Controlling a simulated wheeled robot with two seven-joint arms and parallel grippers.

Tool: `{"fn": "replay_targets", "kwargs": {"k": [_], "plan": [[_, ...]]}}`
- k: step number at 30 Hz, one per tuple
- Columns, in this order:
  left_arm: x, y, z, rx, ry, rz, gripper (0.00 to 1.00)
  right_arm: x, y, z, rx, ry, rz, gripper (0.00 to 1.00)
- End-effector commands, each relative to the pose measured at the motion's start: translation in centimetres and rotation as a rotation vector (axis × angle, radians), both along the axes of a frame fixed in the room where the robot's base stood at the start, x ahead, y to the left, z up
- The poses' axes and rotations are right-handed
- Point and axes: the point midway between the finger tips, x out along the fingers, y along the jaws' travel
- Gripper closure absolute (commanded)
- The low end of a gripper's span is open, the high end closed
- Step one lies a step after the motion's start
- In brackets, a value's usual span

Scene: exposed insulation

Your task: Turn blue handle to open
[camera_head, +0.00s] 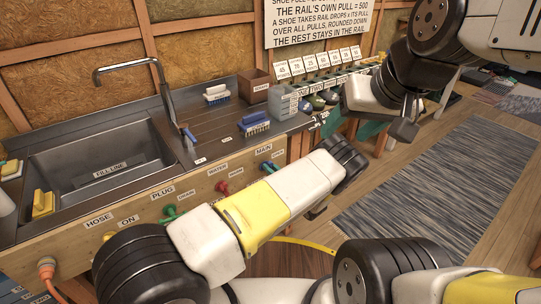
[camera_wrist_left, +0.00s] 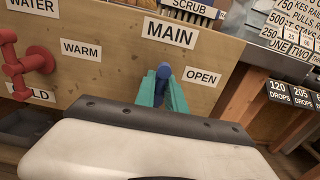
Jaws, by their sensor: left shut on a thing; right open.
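The blue handle (camera_wrist_left: 164,72) shows in the left wrist view on the wooden panel (camera_wrist_left: 105,75), under the MAIN label (camera_wrist_left: 170,33) and left of the OPEN label (camera_wrist_left: 202,77). My left gripper (camera_wrist_left: 163,92) has teal fingers, one on each side of the handle, shut on it. The handle's lower part is hidden between the fingers. My right gripper (camera_head: 402,129) is open and empty at the upper right, away from the panel.
A red handle (camera_wrist_left: 18,65) stands left of the blue one by the WARM label. The sink (camera_head: 95,160) and tap (camera_head: 160,85) are at left, with brushes (camera_head: 255,124) on the counter. A striped rug (camera_head: 430,190) covers floor at right.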

Motion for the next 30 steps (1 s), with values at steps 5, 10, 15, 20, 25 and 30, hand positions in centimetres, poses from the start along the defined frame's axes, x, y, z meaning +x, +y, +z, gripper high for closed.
{"fn": "replay_targets", "kwargs": {"k": [5,10,15,20,25,30], "plan": [[-0.14,-0.08,-0.56,-0.006,0.013,-0.003,1.0,0.0,0.0,0.0,0.0,0.0,0.0,0.42],[-0.2,-0.09,-0.68,-0.013,0.011,-0.003,1.0,0.0,0.0,0.0,0.0,0.0,0.0,0.42],[-0.3,-0.06,-0.77,-0.048,-0.013,-0.003,1.0,0.0,0.0,0.0,0.0,0.0,0.0,0.42],[-0.42,0.03,-0.85,-0.119,-0.064,-0.003,1.0,0.0,0.0,0.0,0.0,0.0,0.0,0.42],[-0.59,0.16,-0.95,-0.231,-0.145,-0.004,1.0,0.0,0.0,0.0,0.0,0.0,0.0,0.42],[-0.73,0.38,-1.08,-0.361,-0.24,-0.004,1.0,0.0,0.0,0.0,0.0,0.0,0.0,0.42]]}}
